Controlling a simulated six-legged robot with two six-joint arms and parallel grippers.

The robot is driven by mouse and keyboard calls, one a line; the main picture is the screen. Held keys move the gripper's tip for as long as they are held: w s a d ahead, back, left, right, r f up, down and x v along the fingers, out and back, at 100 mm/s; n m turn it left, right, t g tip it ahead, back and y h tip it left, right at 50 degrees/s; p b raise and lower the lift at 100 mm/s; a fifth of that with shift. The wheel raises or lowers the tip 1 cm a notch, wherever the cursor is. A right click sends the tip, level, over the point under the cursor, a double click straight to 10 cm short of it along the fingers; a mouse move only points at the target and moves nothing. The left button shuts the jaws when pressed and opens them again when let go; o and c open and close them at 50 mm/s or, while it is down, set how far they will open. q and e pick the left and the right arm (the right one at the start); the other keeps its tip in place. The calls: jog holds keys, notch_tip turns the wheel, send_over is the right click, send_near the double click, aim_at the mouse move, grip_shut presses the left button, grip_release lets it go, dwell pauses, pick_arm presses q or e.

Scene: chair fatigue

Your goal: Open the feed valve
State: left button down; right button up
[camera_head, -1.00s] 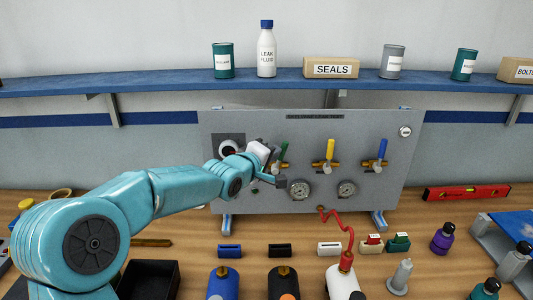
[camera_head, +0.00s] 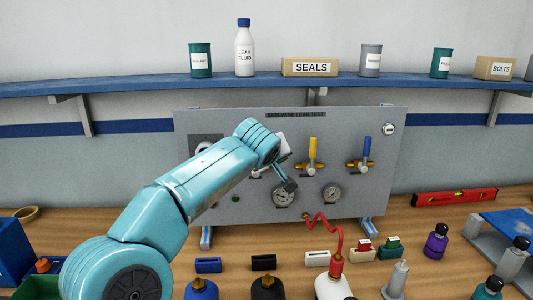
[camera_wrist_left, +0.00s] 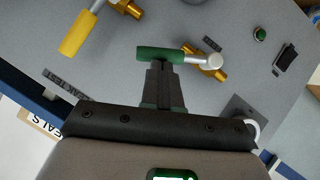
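The green valve handle (camera_wrist_left: 165,54) shows in the left wrist view, joined to a brass valve (camera_wrist_left: 207,62) on the grey panel. It leans up and to the right on the panel. In the head view my arm hides it. My left gripper (camera_wrist_left: 163,70) has its dark fingers together, with the tips at the side of the green handle; the handle runs across them, not between them. Whether they touch is hard to tell. The yellow handle (camera_head: 312,149) stands upright, and the blue handle (camera_head: 366,148) is nearly upright. My right gripper is out of view.
The grey panel (camera_head: 360,120) stands on the wooden bench with two gauges (camera_head: 284,196) low on it. A red hose (camera_head: 337,236) runs down to a white bottle. Bottles and small blocks line the bench front. A blue shelf (camera_head: 270,82) runs above.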

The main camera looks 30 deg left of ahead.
pick_arm(q)
jog(key=shift+w+d+f+m+g+y+p, duration=0.55)
jog(key=shift+d+f+m+y, duration=0.25)
jog(key=shift+m, duration=0.2)
jog(key=shift+w+d+f+m+g+y, duration=0.1)
jog(key=shift+d+f+m+g+y, duration=0.1)
jog(key=shift+f+m+g+y, duration=0.4)
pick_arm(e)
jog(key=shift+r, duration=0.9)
